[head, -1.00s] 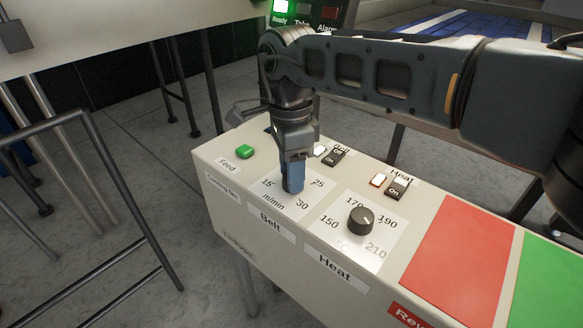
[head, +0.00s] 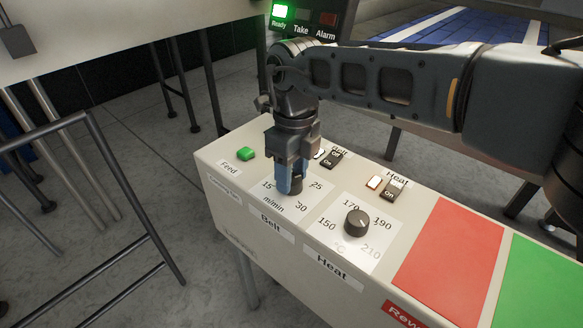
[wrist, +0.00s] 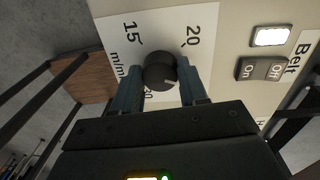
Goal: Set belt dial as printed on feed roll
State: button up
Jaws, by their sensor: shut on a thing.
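The belt dial (wrist: 158,72) is a round dark knob on a white scale plate above the label "Belt". My gripper (head: 289,184) is over it from above, with its blue fingers shut on the dial's two sides. In the wrist view my gripper (wrist: 160,88) has one finger on each side of the dial. A pale mark on the dial points toward the right finger there; the exact reading is hard to tell. The numbers 15 and 20 show in the wrist view; 30 is partly covered. The print on a feed roll is not seen.
The heat dial (head: 357,222) stands close to the right on the same panel. The belt switch (head: 332,159), heat switch (head: 393,190) and green feed button (head: 246,154) are nearby. Red (head: 450,255) and green (head: 530,290) pads lie right. A green Ready lamp (head: 281,12) is lit.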

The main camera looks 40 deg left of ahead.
aim_at(295, 179)
jog(key=m+p, duration=0.1)
jog(key=m, duration=0.1)
jog(key=m+p, duration=0.1)
jog(key=m, duration=0.2)
jog(key=shift+r+m+p, duration=0.2)
jog(key=shift+m+p, duration=0.1)
jog(key=m+p, duration=0.3)
jog(key=m, duration=0.2)
jog(key=shift+d+m+y, duration=0.15)
jog(key=shift+m+y, duration=0.15)
jog(key=m+p, duration=0.2)
jog(key=m, duration=0.2)
jog(key=shift+f, duration=0.1)
jog(key=shift+m+t, duration=0.3)
jog(key=shift+m, duration=1.7)
jog(key=o, duration=1.1)
jog(key=shift+c, duration=0.2)
jog(key=shift+d+r+b, duration=0.15)
jog(key=shift+r+b, duration=0.15)
jog(key=shift+r, duration=1.65)
jog(key=shift+d+r+b, duration=0.1)
jog(key=shift+r+b, duration=0.2)
jog(key=shift+r, duration=1.6)
